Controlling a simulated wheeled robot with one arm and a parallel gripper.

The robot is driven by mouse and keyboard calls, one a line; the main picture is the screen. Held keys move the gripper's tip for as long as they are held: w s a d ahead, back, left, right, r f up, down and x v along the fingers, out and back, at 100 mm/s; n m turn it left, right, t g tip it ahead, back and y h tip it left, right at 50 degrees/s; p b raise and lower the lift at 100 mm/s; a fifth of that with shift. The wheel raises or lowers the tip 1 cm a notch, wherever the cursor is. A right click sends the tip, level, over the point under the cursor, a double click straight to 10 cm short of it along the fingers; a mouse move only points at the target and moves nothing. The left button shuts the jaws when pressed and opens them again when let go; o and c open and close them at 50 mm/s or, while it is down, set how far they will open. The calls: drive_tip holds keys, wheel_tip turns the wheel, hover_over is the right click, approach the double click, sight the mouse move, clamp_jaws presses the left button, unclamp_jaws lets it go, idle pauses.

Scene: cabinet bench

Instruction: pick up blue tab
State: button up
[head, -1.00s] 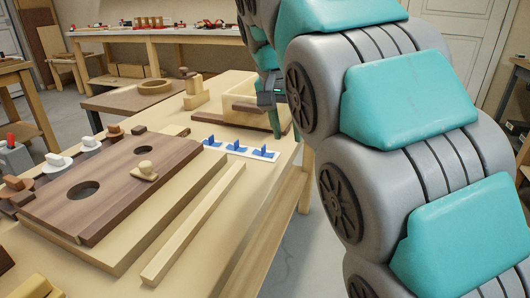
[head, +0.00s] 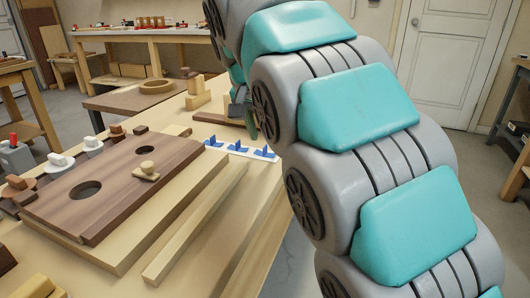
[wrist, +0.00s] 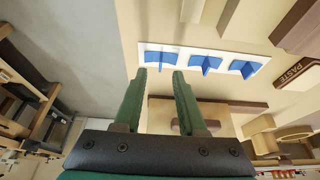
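Three blue tabs stand in a row on a white strip (head: 225,149) at the bench's right side. In the head view they are the left tab (head: 213,141), the middle tab (head: 237,147) and the right tab (head: 264,152). In the wrist view the row shows above my fingertips. My gripper (wrist: 159,72) is open and empty, its two green fingers apart. The tab nearest the bench edge (wrist: 160,57) appears just beyond the gap between the fingers, with no visible contact. In the head view my arm hides part of the gripper and the area behind it.
A dark wooden board with holes (head: 110,190) lies left of the strip. A long pale wooden bar (head: 195,222) lies in front. Wooden blocks (head: 197,92) stand behind the strip. A block marked PASTE (wrist: 292,72) shows at right in the wrist view. The bench edge is close by.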

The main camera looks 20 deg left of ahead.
sight(265, 147)
drive_tip(key=shift+x, duration=1.85)
clamp_jaws()
